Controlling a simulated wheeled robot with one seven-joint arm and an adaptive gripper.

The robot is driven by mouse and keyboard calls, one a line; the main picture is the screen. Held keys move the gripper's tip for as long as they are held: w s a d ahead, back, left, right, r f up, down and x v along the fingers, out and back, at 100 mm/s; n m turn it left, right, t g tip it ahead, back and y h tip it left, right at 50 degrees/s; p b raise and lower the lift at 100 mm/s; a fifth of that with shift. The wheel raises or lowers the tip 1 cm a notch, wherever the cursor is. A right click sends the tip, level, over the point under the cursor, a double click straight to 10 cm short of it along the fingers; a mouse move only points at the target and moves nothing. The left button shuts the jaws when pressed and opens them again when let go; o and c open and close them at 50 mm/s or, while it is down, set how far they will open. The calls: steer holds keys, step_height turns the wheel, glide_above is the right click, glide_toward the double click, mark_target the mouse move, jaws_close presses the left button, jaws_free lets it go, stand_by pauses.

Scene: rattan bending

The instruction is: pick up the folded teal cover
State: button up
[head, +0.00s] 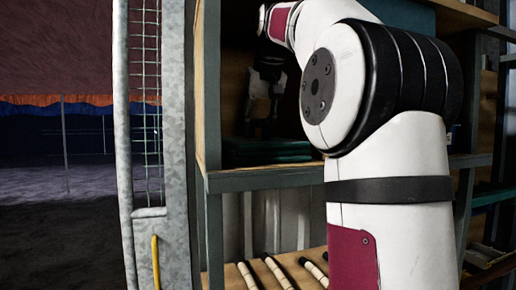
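The folded teal cover (265,152) lies flat in dark layers on the middle shelf of the rack, in the left part of the bay. My arm hides its right end. My gripper (263,122) hangs fingers down inside the bay, above the cover and apart from it. It is dark and small in the picture, but its fingers look spread, with the brown back panel showing between them. I see nothing held in it.
A grey-green rack post (209,110) and a metal mesh frame (150,120) stand close on the left. Another teal item (408,14) sits on the shelf above. Several pale rods with dark ends (279,273) lie on the lower shelf. My arm fills the middle right.

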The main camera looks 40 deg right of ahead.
jaws_close()
steer(key=shift+r, duration=0.1)
